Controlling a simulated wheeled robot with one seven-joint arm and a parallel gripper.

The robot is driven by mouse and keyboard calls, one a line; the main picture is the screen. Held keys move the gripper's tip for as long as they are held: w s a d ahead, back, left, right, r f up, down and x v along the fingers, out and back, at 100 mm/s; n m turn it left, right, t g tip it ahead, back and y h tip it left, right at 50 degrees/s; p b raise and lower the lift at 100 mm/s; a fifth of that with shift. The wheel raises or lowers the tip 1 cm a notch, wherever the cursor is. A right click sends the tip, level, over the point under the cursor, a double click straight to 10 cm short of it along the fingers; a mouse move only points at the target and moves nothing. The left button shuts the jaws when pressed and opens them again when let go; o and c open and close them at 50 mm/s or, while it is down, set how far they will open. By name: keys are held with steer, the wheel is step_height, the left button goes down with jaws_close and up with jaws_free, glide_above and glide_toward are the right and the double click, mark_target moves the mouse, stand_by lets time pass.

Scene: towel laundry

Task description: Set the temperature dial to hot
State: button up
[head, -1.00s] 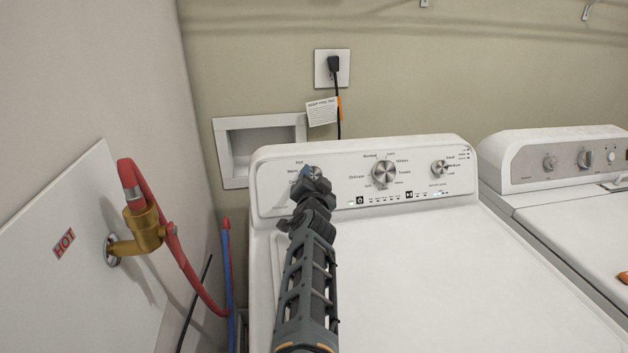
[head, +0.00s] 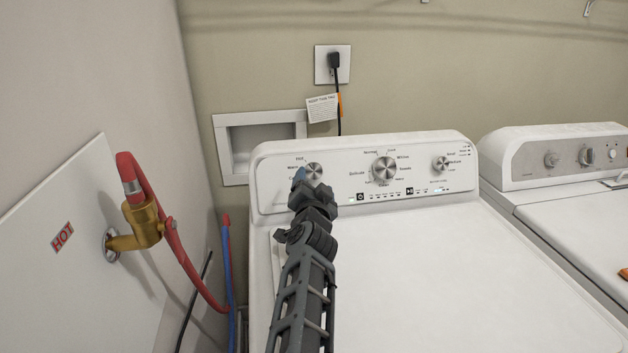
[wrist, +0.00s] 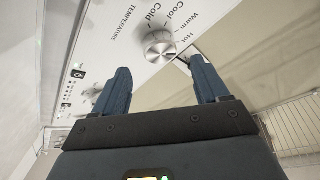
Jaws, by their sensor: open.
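The temperature dial (head: 313,171) is a small silver knob at the left end of the washer's control panel. In the wrist view the dial (wrist: 160,46) shows with the words Cold, Cool, Warm and Hot around it. I cannot clearly tell which setting it points to. My gripper (head: 308,185) is just in front of and below the dial in the head view. In the wrist view my gripper (wrist: 160,67) is open and empty, its two blue fingers apart. The dial appears beyond the gap between the fingertips, not gripped.
The white washer (head: 400,270) has a larger cycle knob (head: 384,169) and another small knob (head: 441,164) further right on its panel. A second white machine (head: 560,160) stands at right. A brass valve with a red hose (head: 145,226) is on the left wall.

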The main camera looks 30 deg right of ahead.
steer(key=shift+v, duration=1.4)
